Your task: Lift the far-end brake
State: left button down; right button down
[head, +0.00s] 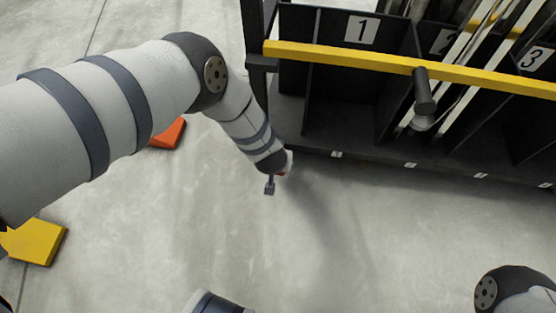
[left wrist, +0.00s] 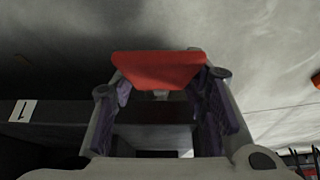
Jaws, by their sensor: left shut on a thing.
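The brake is a red pedal (left wrist: 158,70) that sits between the fingers of my left gripper (left wrist: 165,105) in the left wrist view. The gripper is shut on it. In the head view my left arm reaches down to the near lower corner of the black truck (head: 340,142). The pedal's angle is hard to tell. My right gripper is out of view; only a part of that arm shows at the lower right.
The truck has bays numbered 1, 2 and 3, with pale poles standing in it. A yellow rail (head: 350,56) with a dark handle (head: 424,92) runs along its near side. An orange-red block (head: 168,134) and a yellow block (head: 36,242) lie on the floor. The middle floor is clear.

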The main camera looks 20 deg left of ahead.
pick_arm(q)
jog(key=c, duration=0.9)
grip_release()
jog(key=v, duration=1.2)
